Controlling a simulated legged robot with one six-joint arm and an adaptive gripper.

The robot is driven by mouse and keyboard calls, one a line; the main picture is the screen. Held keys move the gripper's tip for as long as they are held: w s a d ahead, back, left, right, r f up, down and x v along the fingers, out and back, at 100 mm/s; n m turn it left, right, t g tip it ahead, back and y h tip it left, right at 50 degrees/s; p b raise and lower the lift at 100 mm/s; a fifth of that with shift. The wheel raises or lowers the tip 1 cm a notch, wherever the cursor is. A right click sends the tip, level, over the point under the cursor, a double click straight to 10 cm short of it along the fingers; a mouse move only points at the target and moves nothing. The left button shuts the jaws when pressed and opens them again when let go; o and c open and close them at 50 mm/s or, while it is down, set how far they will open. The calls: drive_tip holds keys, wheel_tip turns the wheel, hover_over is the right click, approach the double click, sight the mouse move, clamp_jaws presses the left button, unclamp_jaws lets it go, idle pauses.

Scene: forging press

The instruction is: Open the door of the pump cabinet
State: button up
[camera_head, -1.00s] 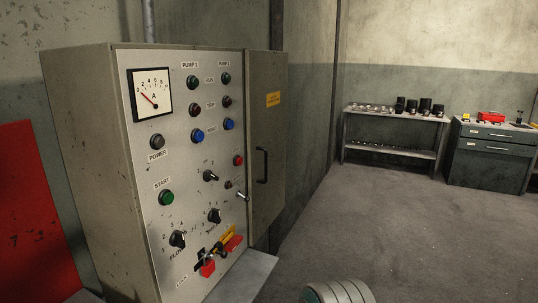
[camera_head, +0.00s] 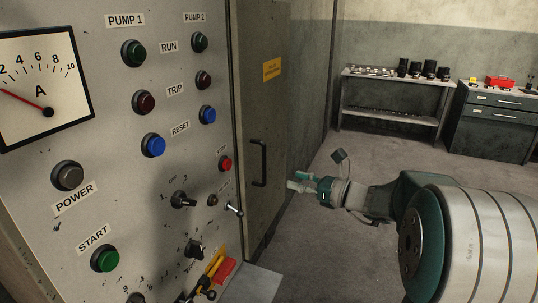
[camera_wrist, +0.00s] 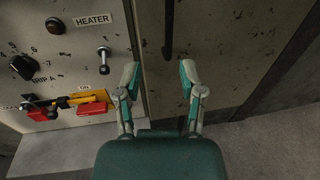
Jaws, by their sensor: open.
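The pump cabinet's grey door (camera_head: 258,105) stands right of the control panel (camera_head: 120,180) and looks shut. It has a yellow label and a dark vertical bar handle (camera_head: 259,163). My gripper (camera_head: 291,184) is right of the handle and a little lower in the head view, apart from it. In the wrist view my gripper (camera_wrist: 158,78) is open and empty, its two fingers spread toward the door (camera_wrist: 225,60). The handle (camera_wrist: 168,30) shows at the top there, beyond the fingertips and roughly between them.
A small lever (camera_head: 234,209) sticks out of the panel near the door's edge. A grey shelf (camera_head: 390,112) and a drawer cabinet (camera_head: 497,125) stand far back. The floor between is clear.

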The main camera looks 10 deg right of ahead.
sight(264, 181)
drive_tip(key=shift+m+t, duration=0.3)
drive_tip(key=x, duration=1.1)
drive_tip(key=shift+w+d, duration=0.3)
drive_tip(key=shift+d, duration=0.1)
clamp_jaws()
